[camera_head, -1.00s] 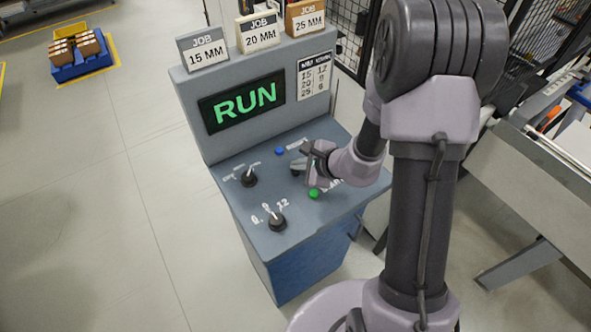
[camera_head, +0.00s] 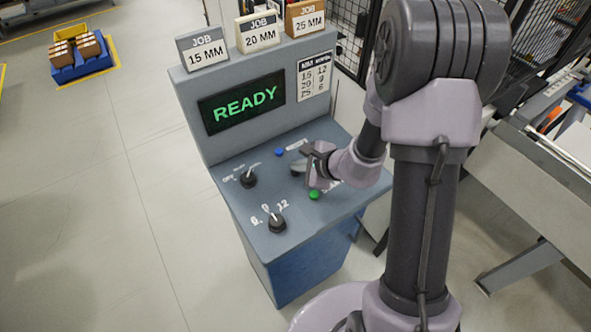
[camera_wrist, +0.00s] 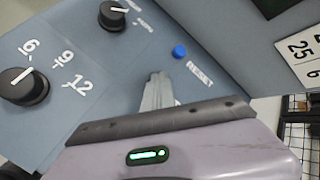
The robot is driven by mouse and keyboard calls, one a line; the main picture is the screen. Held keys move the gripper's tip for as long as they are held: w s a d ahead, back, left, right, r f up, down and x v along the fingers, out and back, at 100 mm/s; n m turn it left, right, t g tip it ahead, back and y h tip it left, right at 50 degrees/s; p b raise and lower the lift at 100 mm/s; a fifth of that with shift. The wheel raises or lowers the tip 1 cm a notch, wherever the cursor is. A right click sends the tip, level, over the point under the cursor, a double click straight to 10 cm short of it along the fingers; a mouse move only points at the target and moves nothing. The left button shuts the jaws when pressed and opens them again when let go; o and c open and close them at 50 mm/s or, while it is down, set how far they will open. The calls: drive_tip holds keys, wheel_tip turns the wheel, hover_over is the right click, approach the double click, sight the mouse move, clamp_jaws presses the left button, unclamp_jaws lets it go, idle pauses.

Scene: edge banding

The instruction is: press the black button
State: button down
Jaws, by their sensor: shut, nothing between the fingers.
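No black button can be made out in either view; the panel under and just beside my fingers is hidden. My gripper (camera_head: 298,169) is shut and empty, with its tips low over the grey console panel (camera_head: 255,200), between the blue button and the green button. In the wrist view its closed fingers (camera_wrist: 157,92) point at the panel; I cannot tell whether they touch it. The blue button (camera_head: 279,152) also shows in the wrist view (camera_wrist: 180,51). The green button (camera_head: 314,194) sits just in front of my gripper. The console screen (camera_head: 243,102) reads READY in green.
Two black rotary knobs stand on the panel's left side: the rear knob (camera_head: 248,180) and the front knob (camera_head: 277,224). Job signs (camera_head: 258,32) stand on the console top. A blue bin (camera_head: 78,58) of boxes is far left. The floor left of the console is clear.

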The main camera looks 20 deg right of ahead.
sight(298, 174)
drive_tip(key=shift+r+p, duration=0.3)
drive_tip(key=shift+r, duration=0.45)
drive_tip(key=shift+r, duration=0.1)
drive_tip(key=shift+r+p, duration=1.7)
drive_tip(key=shift+r, duration=0.8)
drive_tip(key=shift+f, duration=0.1)
